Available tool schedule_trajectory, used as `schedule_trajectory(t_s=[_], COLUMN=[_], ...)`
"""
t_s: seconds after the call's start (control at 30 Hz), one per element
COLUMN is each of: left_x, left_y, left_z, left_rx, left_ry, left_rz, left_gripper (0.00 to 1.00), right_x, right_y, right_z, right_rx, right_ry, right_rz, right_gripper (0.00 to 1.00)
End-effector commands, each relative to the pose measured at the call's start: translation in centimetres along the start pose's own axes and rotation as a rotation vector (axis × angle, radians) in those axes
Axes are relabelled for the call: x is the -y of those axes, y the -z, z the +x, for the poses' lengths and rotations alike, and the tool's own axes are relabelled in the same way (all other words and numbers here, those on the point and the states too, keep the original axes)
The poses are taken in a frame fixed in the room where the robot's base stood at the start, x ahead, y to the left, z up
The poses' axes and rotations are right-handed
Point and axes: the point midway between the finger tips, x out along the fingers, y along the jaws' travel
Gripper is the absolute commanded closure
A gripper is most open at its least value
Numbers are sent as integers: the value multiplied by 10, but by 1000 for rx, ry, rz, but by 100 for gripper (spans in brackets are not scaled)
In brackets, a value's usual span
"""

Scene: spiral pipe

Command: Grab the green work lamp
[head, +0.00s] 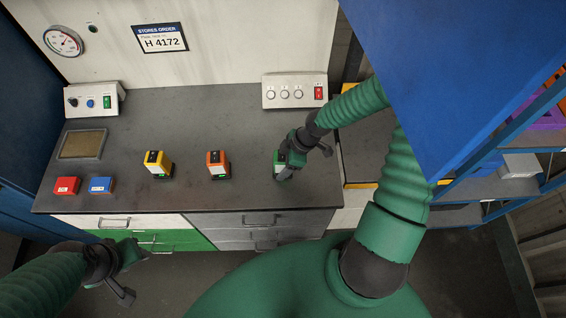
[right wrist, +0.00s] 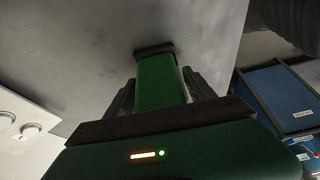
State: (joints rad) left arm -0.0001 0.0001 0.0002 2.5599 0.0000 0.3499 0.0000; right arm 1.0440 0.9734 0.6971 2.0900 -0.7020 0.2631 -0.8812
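The green work lamp (head: 278,158) stands on the grey workbench near its right front edge, partly hidden by my right gripper (head: 290,168). In the right wrist view the green lamp (right wrist: 158,80) lies between the two dark fingers of my right gripper (right wrist: 160,85), its dark end on the grey surface. The fingers are close along both sides; I cannot tell whether they press on it. My left gripper (head: 132,272) is low at the left, in front of the bench and away from the lamp; its fingers look apart and empty.
An orange lamp (head: 217,165) and a yellow lamp (head: 158,164) stand left of the green one. Red (head: 67,186) and blue (head: 101,186) boxes and a framed tray (head: 83,145) are at the left. A switch box (head: 295,91) is behind. A blue shelf (head: 450,70) rises at the right.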

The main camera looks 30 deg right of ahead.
Motion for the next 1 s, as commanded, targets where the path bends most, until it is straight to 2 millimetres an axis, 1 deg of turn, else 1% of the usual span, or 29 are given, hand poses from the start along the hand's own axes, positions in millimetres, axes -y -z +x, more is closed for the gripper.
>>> schedule_trajectory(t_s=[0.03, 0.4, 0.47, 0.77, 0.87, 1.0], left_x=[0, 0, 0, 0, 0, 0], left_y=[0, 0, 0, 0, 1, 3], left_z=[0, 0, 0, -1, -4, -12], left_rx=[0, 0, 0, 0, 0, 0], left_ry=[0, 0, 0, 0, 0, 0], left_rz=[0, 0, 0, 0, 0, 0], left_gripper=[64, 64, 64, 64, 64, 64], right_x=[0, -1, -2, -2, -2, -2], right_y=[0, -1, -1, -1, 3, 14], right_z=[0, 0, 0, -1, -3, -10], right_rx=[0, -1, -1, 0, -1, -1], right_ry=[0, 0, 0, 0, 0, 0], right_rz=[0, 0, 0, 0, -1, -2], right_gripper=[45, 93, 100, 100, 100, 100])
